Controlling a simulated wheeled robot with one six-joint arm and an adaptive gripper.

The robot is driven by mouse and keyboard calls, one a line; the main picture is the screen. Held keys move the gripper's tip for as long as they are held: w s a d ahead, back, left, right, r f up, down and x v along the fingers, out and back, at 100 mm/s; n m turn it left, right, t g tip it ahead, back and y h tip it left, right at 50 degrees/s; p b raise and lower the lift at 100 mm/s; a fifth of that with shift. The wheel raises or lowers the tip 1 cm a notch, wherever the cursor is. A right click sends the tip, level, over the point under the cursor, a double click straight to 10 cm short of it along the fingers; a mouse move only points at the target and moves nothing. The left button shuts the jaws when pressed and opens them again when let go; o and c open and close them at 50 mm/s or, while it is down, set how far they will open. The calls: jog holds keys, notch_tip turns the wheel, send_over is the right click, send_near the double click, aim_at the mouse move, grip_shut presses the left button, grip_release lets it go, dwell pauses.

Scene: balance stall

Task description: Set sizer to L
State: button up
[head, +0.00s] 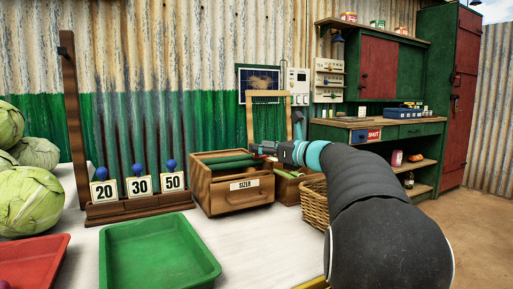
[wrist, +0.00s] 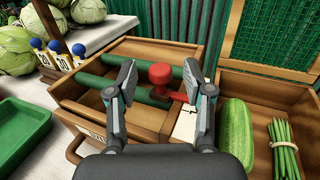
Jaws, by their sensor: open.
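The sizer (head: 236,190) is a wooden box with a "SIZER" label on its front, standing on the white counter. Green rollers (wrist: 100,88) lie across it. A red round knob (wrist: 160,74) on a red lever (wrist: 178,97) is at its right side, above a white plate (wrist: 185,122) whose markings I cannot read. My gripper (wrist: 160,82) is open, with one finger on each side of the knob in the wrist view; I cannot tell whether they touch it. In the head view my gripper (head: 262,149) is over the sizer's right end, and the lever is mostly hidden.
A crate right of the sizer holds a cucumber (wrist: 235,135) and green beans (wrist: 283,148). A wicker basket (head: 315,205) is beside it. Number blocks (head: 138,186) with blue knobs stand left. A green tray (head: 160,252) lies in front, with cabbages (head: 30,200) at far left.

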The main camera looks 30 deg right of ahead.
jog(key=shift+x, duration=1.2)
grip_shut()
